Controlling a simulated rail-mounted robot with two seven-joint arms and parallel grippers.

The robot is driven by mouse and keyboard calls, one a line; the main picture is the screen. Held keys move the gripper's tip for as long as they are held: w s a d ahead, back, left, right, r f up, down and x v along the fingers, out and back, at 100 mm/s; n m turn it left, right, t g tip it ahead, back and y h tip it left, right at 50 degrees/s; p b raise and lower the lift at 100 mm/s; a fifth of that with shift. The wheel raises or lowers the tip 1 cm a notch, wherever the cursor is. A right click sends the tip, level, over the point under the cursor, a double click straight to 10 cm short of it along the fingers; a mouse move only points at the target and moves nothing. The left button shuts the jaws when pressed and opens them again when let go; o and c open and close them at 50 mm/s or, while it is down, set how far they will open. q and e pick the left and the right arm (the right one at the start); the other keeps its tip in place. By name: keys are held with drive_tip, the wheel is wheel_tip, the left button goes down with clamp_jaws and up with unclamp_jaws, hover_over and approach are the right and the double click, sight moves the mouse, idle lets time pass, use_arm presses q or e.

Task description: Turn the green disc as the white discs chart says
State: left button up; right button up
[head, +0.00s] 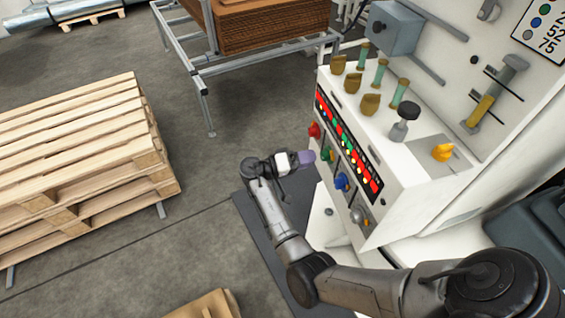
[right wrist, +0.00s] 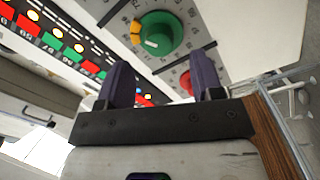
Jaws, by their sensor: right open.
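The green disc (right wrist: 161,33) is a round knob on a numbered dial in the right wrist view, with a white mark on its face and a yellow piece at its rim. In the head view it shows small on the panel front (head: 327,155), partly hidden by my gripper. A white chart (head: 541,32) with coloured discs and numbers hangs on the wall, cut off by the picture edge. My right gripper (head: 307,158) is open in front of the panel. In the right wrist view its purple fingers (right wrist: 162,80) are apart, below and clear of the green disc.
A red knob (head: 314,130), a blue knob (head: 341,181) and a grey knob (head: 357,215) share the panel front. A lit display strip (head: 345,145) runs above them. Handles and levers stand on top. Stacked pallets (head: 80,150) stand left, with open floor between.

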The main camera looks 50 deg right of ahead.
drive_tip(key=v, duration=0.9)
drive_tip(key=shift+w+a, duration=0.1)
drive_tip(key=shift+n, duration=0.3)
